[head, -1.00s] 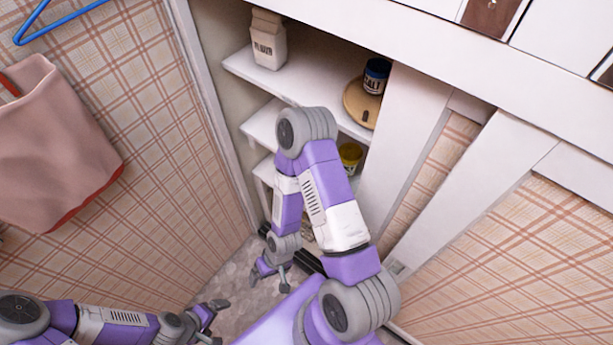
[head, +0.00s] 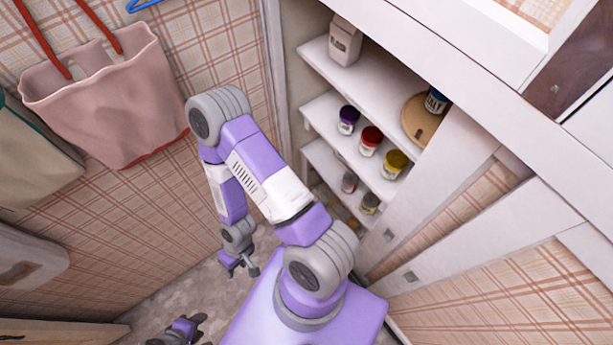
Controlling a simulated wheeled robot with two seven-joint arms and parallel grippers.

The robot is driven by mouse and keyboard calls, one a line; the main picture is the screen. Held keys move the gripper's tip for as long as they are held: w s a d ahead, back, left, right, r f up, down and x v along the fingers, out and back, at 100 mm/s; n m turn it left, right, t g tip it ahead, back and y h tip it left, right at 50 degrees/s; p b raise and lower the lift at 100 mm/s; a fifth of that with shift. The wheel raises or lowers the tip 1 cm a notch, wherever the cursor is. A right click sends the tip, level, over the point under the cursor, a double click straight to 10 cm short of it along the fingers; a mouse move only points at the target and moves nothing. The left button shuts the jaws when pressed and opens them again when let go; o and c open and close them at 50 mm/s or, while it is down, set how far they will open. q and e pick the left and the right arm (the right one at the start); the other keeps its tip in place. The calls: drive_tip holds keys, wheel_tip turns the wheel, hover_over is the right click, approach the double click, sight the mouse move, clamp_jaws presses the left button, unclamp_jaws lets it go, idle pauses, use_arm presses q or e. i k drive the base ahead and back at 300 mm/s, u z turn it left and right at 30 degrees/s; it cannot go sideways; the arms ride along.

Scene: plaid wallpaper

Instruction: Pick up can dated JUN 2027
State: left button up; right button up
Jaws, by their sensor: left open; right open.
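Several small lidded cans stand on the shelves of an open cupboard. On the middle shelf are a purple can (head: 348,119), a red can (head: 370,140) and a yellow can (head: 395,164). On the shelf below are two greyish cans, one on the left (head: 349,183) and one on the right (head: 370,204). No date is readable on any of them. My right gripper (head: 240,271) is open and empty, pointing down over the floor left of the shelves. My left gripper (head: 181,332) is open at the bottom edge, partly cut off, away from the cans.
A white carton (head: 344,44), a round wooden board (head: 411,120) and a dark blue container (head: 436,100) are on the top shelf (head: 378,78). Sliding white door panels (head: 440,180) cover the cupboard's right side. A pink bag (head: 110,95) hangs on the plaid wall.

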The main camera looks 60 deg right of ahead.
sight(349, 185)
drive_tip(key=u, duration=1.85)
drive_tip(key=i, duration=0.4)
drive_tip(key=z, duration=3.9)
drive_tip(key=k, duration=0.3)
drive_tip(key=z, duration=0.8)
